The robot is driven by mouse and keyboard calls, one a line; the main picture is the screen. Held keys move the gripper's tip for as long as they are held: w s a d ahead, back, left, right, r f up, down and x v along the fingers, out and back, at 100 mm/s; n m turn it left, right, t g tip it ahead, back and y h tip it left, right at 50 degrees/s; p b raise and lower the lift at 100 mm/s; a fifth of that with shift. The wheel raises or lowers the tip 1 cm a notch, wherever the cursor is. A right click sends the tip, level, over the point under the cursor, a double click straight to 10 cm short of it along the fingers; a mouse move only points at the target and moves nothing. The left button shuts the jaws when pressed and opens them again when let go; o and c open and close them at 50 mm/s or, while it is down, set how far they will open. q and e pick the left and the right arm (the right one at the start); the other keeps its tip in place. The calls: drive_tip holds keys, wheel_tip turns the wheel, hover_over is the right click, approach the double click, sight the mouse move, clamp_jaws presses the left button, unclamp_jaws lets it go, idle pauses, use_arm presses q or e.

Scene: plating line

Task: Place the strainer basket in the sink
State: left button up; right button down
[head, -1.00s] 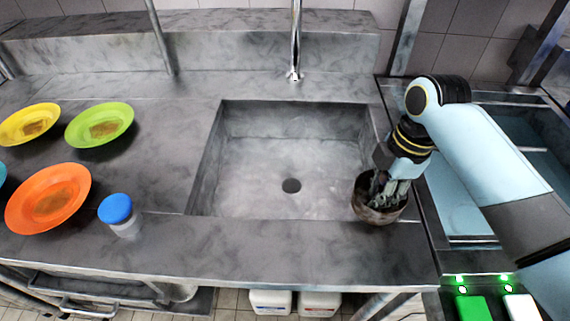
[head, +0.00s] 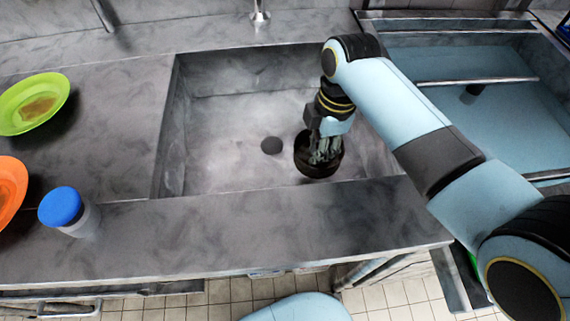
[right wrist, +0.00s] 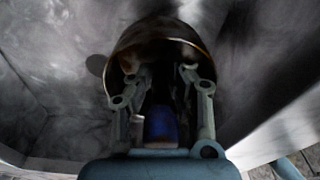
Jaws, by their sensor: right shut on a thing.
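The strainer basket (head: 318,168) is a dark, round, brownish cup. In the head view it shows over the right part of the sink (head: 225,160), to the right of the dark drain hole (head: 271,146). My right gripper (head: 324,152) reaches down to it from above and is shut on it. In the right wrist view the basket's curved rim (right wrist: 165,35) lies just beyond the fingers, with the grey basin around it. I cannot tell whether the basket touches the basin floor. My left gripper is not in view.
A blue-lidded jar (head: 62,207) stands on the counter left of the sink. A green plate (head: 35,103) and an orange plate (head: 8,190) lie farther left. A blue-green basin with a bar (head: 480,81) is on the right. The sink's left part is clear.

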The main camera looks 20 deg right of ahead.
sight(297, 139)
drive_tip(key=a+f, duration=0.1)
drive_tip(key=a, duration=0.1)
drive_tip(key=a+f, duration=0.1)
drive_tip(key=a, duration=0.1)
drive_tip(key=w+a+f, duration=0.1)
drive_tip(key=a, duration=0.1)
drive_tip(key=shift+w+f, duration=0.1)
drive_tip(key=shift+f, duration=0.25)
drive_tip(key=shift+f+b, duration=0.45)
drive_tip(key=shift+f, duration=1.6)
drive_tip(key=c, duration=1.3)
unclamp_jaws()
drive_tip(key=shift+f, duration=0.1)
drive_tip(key=shift+o, duration=0.2)
drive_tip(key=r, duration=0.3)
drive_tip(key=d+r+p, duration=0.1)
drive_tip(key=r, duration=0.3)
drive_tip(key=r+p, duration=0.1)
drive_tip(key=r, duration=0.3)
drive_tip(key=shift+d+r, duration=0.15)
drive_tip(key=shift+r, duration=0.45)
drive_tip(key=shift+d, duration=0.1)
